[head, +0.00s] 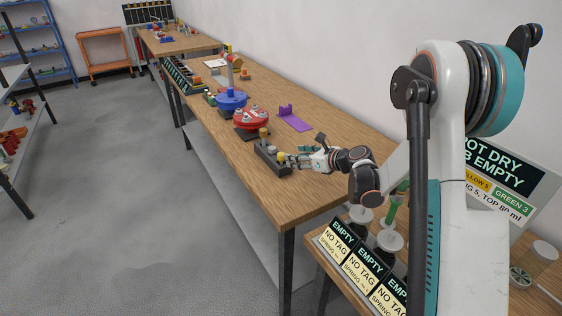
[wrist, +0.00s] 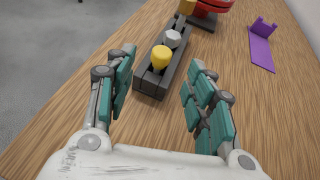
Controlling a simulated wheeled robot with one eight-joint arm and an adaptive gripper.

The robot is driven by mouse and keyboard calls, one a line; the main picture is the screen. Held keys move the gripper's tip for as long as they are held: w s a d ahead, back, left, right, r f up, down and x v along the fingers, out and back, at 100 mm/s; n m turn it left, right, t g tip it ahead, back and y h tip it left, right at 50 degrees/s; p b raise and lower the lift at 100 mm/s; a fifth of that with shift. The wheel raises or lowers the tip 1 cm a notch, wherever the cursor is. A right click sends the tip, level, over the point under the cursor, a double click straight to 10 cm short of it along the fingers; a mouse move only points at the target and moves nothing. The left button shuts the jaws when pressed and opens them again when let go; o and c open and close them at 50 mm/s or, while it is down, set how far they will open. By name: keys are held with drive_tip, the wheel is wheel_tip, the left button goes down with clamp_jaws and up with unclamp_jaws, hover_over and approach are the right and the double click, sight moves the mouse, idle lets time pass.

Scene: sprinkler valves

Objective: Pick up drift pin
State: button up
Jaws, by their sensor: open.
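A dark grey rack (wrist: 150,84) lies on the wooden table and also shows in the head view (head: 268,160). It holds a yellow-topped piece (wrist: 160,57) at its near end and a grey-topped piece (wrist: 172,38) behind it. In the head view, my gripper (head: 287,158) is at the rack's right end.
A red round valve body (head: 251,119) on a dark base stands beyond the rack, with a blue one (head: 231,99) farther back. A purple bracket (head: 294,118) lies toward the wall. The table (head: 290,200) is clear in front. Labelled bins (head: 355,255) stand at the near right.

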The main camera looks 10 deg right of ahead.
sight(285, 165)
drive_tip(key=b+x, duration=0.1)
drive_tip(key=x, duration=0.2)
drive_tip(key=b+x, duration=0.1)
drive_tip(key=x, duration=0.3)
drive_tip(key=shift+w+f+b, duration=0.2)
drive_tip(key=shift+f+b, duration=0.1)
drive_tip(key=shift+f, duration=0.05)
drive_tip(key=shift+d+r, duration=0.1)
clamp_jaws()
